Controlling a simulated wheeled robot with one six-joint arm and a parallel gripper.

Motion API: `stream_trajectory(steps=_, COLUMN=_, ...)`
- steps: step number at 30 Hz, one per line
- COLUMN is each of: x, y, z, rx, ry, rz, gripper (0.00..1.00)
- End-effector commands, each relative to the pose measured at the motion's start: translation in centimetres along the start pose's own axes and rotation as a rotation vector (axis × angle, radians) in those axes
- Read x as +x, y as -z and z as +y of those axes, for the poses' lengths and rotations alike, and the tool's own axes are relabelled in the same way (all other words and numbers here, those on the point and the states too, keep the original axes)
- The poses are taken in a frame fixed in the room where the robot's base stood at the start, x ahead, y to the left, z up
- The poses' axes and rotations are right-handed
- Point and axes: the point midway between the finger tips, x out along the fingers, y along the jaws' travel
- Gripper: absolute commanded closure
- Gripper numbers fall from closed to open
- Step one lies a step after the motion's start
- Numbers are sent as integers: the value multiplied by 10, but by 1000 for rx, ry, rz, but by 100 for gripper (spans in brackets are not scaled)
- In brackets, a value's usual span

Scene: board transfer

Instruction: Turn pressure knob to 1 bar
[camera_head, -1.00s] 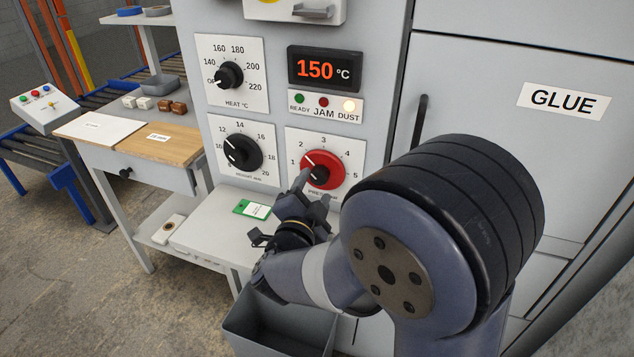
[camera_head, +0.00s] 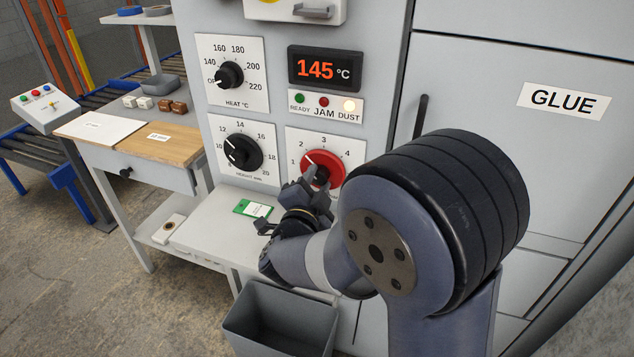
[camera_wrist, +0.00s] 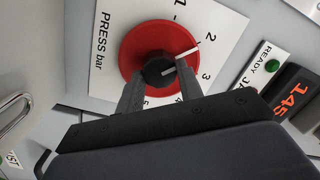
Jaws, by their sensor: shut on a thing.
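The red pressure knob (camera_head: 316,160) with a black hub is on a white dial plate marked 1 to 5. In the wrist view the knob (camera_wrist: 138,42) has a white pointer line that points close to the 2. My gripper (camera_head: 312,184) is at the knob's lower front in the head view and hides part of it. In the wrist view my gripper (camera_wrist: 160,78) has one finger on each side of the black hub (camera_wrist: 157,70), shut on it.
The black height knob (camera_head: 240,153) is left of the pressure dial, and the heat knob (camera_head: 229,76) is above it. The display (camera_head: 324,69) reads 145 °C. A grey bin (camera_head: 280,318) stands beneath.

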Motion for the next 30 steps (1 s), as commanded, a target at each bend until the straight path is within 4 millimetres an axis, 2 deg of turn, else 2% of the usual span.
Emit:
stream_trajectory(steps=4, x=0, y=0, z=0, rx=0, ry=0, rz=0, gripper=88)
stream_trajectory(steps=14, x=0, y=1, z=-1, rx=-59, ry=-5, rz=-4, gripper=88)
stream_trajectory(steps=30, x=0, y=2, z=-5, rx=-474, ry=-39, rz=-29, gripper=88)
